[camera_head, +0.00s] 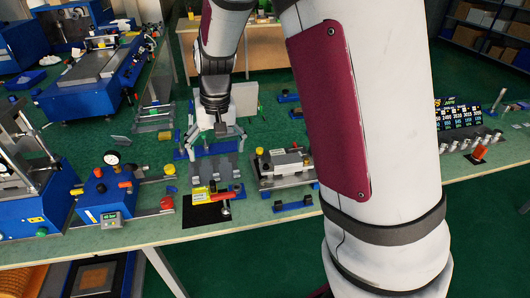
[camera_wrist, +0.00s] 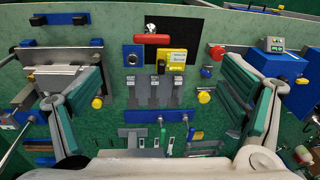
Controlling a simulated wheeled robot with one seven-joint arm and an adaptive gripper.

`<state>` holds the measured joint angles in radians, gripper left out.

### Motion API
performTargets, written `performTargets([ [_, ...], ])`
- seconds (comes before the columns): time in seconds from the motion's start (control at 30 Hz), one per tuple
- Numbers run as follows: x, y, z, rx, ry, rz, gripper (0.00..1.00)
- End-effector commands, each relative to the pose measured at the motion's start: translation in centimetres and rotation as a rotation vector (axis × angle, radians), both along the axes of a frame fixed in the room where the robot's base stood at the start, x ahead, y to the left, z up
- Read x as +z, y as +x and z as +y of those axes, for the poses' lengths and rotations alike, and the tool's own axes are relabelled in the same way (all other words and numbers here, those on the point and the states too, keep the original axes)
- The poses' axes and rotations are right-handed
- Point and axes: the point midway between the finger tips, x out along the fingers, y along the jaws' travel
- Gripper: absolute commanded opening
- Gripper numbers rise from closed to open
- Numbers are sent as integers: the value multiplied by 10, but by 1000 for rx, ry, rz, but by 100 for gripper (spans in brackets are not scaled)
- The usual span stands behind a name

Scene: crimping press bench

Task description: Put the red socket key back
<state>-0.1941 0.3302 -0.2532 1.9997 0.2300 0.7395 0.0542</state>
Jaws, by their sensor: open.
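A red-handled tool, apparently the red socket key (camera_head: 203,220), lies near the front edge of the bench. In the wrist view the red handle (camera_wrist: 151,38) lies sideways over a black patch (camera_wrist: 188,28), beside a labelled yellow block (camera_wrist: 173,57). A small metal part shows at the handle's middle. My gripper (camera_head: 213,150) is over the bench, farther back than the red handle. In the wrist view my gripper (camera_wrist: 160,95) has its green-padded fingers wide apart, with nothing held between them. I cannot tell any empty place for the key.
Grey metal plates (camera_wrist: 154,92) stand between the fingers in the wrist view, with a blue bar (camera_wrist: 142,116) below them. A metal fixture (camera_head: 285,168) stands to the right. A blue gauge box (camera_head: 108,192) stands to the left. Small sockets line the bench at far right.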

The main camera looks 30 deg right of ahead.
Motion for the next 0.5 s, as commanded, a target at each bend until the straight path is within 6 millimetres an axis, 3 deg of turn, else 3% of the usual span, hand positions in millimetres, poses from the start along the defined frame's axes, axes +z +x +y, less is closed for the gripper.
performTargets([
  [0.03,22,-11,0,11,10,-29,90],
  [0.2,76,-54,1,61,26,-103,90],
  [0.5,141,-142,-1,153,-9,-239,90],
])
